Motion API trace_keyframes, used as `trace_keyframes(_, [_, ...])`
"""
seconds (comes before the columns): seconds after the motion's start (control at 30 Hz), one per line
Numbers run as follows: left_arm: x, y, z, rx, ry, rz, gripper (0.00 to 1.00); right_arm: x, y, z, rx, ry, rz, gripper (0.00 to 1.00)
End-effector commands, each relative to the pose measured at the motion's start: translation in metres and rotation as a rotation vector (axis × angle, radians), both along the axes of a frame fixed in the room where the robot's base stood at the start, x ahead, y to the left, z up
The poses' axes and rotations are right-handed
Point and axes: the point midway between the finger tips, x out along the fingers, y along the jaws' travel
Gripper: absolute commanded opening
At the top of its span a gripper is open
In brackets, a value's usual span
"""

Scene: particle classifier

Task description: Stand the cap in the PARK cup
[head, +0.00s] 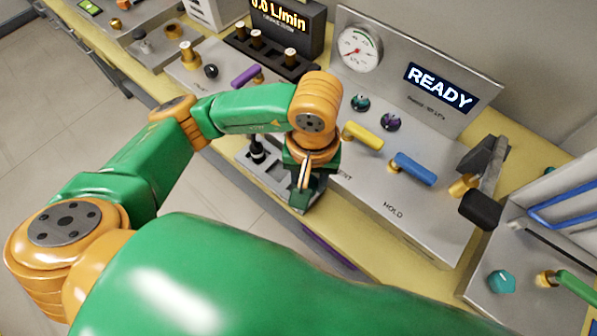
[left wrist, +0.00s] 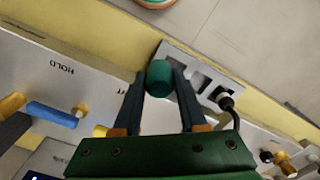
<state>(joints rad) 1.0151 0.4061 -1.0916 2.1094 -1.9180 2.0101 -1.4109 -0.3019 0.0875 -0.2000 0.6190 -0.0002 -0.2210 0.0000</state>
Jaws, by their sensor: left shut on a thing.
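My left gripper (left wrist: 159,85) is shut on a round, dark green cap (left wrist: 159,77), held between the two fingertips in the left wrist view. In the head view the left gripper (head: 301,196) points down over the front edge of the steel panel, and I cannot clearly tell the cap from the gripper. A steel tray (left wrist: 172,50) with square recesses lies just beyond the cap in the left wrist view. The same tray (head: 283,187) is partly behind my arm in the head view. I can read no PARK label, so I cannot tell the PARK cup. My right gripper is out of view.
A black-topped fitting (left wrist: 225,101) with a hose stands at the tray. A yellow lever (head: 363,135) and a blue lever (head: 414,168) stick up from the panel (head: 345,178) to the right. A black rack (head: 270,52) with several brass-topped pieces stands behind.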

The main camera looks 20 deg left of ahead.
Motion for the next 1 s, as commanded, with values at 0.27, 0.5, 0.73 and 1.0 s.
trace_keyframes(0.27, [0.026, 0.025, -0.046, 0.004, 0.006, 0.002, 0.00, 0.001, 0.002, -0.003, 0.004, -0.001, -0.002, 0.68])
trace_keyframes(0.5, [0.029, 0.025, -0.078, 0.002, 0.000, -0.005, 0.00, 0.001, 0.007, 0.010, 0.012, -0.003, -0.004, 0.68])
trace_keyframes(0.73, [0.029, 0.025, -0.080, 0.001, -0.001, -0.005, 0.00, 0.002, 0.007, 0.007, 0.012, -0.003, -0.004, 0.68])
trace_keyframes(1.0, [0.029, 0.025, -0.087, 0.001, 0.001, -0.005, 0.00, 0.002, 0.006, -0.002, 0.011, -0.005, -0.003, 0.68])
